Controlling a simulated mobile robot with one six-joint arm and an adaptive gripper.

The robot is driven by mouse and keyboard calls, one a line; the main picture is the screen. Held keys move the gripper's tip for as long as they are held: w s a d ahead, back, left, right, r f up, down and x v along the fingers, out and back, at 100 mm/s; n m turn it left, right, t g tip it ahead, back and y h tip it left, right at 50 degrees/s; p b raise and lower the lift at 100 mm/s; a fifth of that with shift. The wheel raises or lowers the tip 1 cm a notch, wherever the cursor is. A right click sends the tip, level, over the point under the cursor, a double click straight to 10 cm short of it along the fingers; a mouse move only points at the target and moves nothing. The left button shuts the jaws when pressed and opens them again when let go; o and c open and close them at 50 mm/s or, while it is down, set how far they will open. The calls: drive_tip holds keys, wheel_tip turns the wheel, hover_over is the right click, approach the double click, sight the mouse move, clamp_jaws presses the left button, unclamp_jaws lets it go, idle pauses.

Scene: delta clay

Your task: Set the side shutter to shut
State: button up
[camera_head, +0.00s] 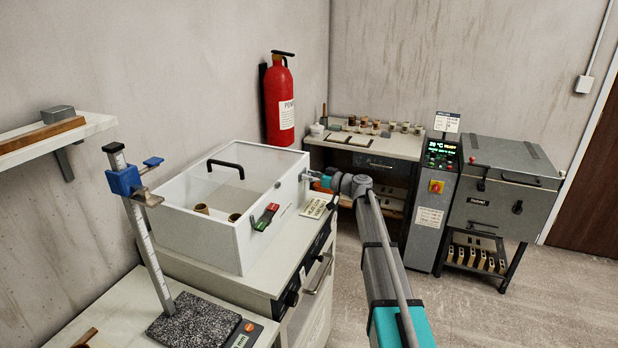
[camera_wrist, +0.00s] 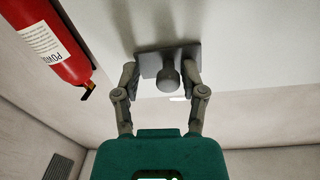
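The white box (camera_head: 195,232) with a clear lid stands on the cabinet at the middle left. In the wrist view, a grey plate with a round knob (camera_wrist: 168,79) sits on the white wall of the box (camera_wrist: 228,55); it looks like the side shutter. My gripper (camera_wrist: 162,77) is open, with one finger on each side of the knob and a gap between each finger and the knob. In the head view my gripper (camera_head: 311,177) is at the box's right side, small and partly hidden by my wrist. The shutter's position is unclear there.
A red fire extinguisher (camera_head: 279,100) hangs on the wall behind the box. A bench with small pots (camera_head: 378,143), a control column (camera_head: 432,205) and a grey kiln (camera_head: 505,195) stand right. The floor at right is clear.

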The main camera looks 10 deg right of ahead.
drive_tip(key=shift+s, duration=0.15)
drive_tip(key=shift+s+d, duration=0.1)
drive_tip(key=shift+d, duration=0.05)
drive_tip(key=v, duration=1.1)
drive_tip(key=shift+d, duration=0.2)
drive_tip(key=shift+s, duration=0.2)
